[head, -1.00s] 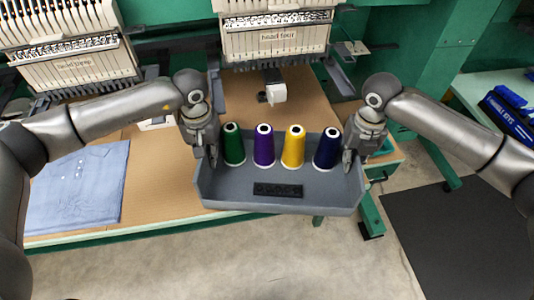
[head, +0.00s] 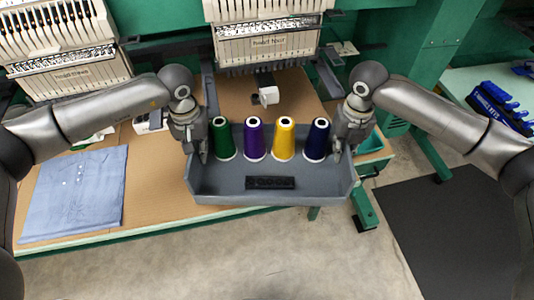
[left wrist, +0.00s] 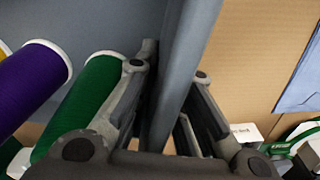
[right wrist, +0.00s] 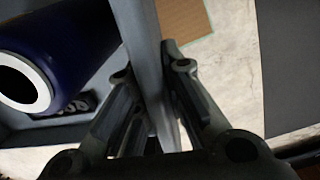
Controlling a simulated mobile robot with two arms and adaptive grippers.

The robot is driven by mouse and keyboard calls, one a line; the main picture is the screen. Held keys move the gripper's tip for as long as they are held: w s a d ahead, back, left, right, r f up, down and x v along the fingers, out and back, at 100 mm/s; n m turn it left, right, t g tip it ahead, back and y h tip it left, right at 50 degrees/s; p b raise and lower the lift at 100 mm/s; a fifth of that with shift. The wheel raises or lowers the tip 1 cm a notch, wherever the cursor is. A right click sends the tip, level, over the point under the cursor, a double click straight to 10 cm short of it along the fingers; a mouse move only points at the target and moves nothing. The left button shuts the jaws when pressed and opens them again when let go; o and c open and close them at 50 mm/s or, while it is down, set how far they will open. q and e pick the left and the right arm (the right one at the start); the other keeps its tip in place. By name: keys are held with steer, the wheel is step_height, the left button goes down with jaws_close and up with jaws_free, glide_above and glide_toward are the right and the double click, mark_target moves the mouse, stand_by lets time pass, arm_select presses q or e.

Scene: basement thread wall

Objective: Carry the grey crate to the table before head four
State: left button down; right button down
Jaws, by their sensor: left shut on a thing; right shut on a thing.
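The grey crate (head: 215,184) hangs level between my two grippers, in front of and partly over the front edge of the brown table (head: 160,180). It holds a green (head: 222,140), a purple (head: 254,140), a yellow (head: 285,139) and a navy thread cone (head: 317,140), all upright, and a black strip (head: 270,183) at its front. My left gripper (head: 203,152) is shut on the crate's left wall, which shows between its fingers in the left wrist view (left wrist: 180,80). My right gripper (head: 338,150) is shut on the right wall, also seen in the right wrist view (right wrist: 148,60). Head four (head: 268,42) is behind the crate.
A folded blue shirt (head: 75,195) lies on the table at left. Head three (head: 70,75) stands behind it. The white needle arm (head: 267,92) juts out behind the crate. A dark mat (head: 450,225) lies on the floor at right, near a side table with blue items (head: 500,105).

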arm_select(q)
steer(key=shift+a+f, duration=0.1)
steer(key=shift+f, duration=0.1)
arm_select(e)
steer(key=shift+d+f, duration=0.15)
